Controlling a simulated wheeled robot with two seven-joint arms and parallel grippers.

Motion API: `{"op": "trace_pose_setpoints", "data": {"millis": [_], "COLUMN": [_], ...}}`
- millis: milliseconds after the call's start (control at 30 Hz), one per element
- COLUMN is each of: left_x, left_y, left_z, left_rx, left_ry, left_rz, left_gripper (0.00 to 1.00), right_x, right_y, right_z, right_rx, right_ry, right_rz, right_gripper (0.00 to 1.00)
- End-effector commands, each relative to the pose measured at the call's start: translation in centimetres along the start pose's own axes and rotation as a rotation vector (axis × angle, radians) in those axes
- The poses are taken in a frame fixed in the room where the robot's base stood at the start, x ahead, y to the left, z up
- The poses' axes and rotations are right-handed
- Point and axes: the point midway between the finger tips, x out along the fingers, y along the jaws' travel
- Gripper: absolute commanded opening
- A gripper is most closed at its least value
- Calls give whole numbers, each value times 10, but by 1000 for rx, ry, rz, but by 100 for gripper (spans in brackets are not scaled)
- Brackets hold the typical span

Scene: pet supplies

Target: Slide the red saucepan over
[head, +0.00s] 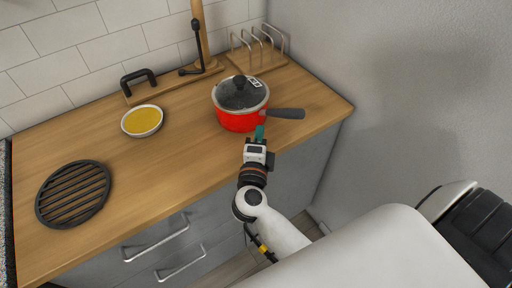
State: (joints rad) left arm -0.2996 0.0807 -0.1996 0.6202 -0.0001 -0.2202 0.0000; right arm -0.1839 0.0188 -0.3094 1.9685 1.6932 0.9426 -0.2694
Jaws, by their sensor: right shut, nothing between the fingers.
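The red saucepan (237,120) stands upright on the wooden countertop, near its right end. It has a glass lid with a dark knob, and its dark handle (287,114) points right. My right gripper (259,132) is shut and empty. Its teal fingertips are at the front right of the pan, just below the handle's base; I cannot tell whether they touch the pan. My left gripper is not in view.
A black round trivet (73,194) lies at the counter's left. A bowl with yellow contents (142,121) stands left of the pan. A wire rack (258,48) and a wooden post stand behind it. The counter between trivet and pan is clear.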

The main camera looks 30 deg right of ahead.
Motion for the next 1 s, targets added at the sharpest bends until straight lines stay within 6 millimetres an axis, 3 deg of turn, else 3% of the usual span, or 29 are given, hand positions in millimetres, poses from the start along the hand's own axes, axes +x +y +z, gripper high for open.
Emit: {"op": "trace_pose_setpoints", "data": {"millis": [233,767,1000], "left_x": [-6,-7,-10], "left_y": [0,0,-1], "left_z": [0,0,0], "left_rx": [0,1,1], "left_ry": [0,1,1], "left_rz": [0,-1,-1], "left_gripper": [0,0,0], "right_x": [23,30,66], "right_y": [1,0,1], "right_z": [-24,-32,-68], "right_rx": [0,0,2], "right_ry": [1,0,0], "right_rz": [0,0,1], "right_gripper": [0,0,0]}}
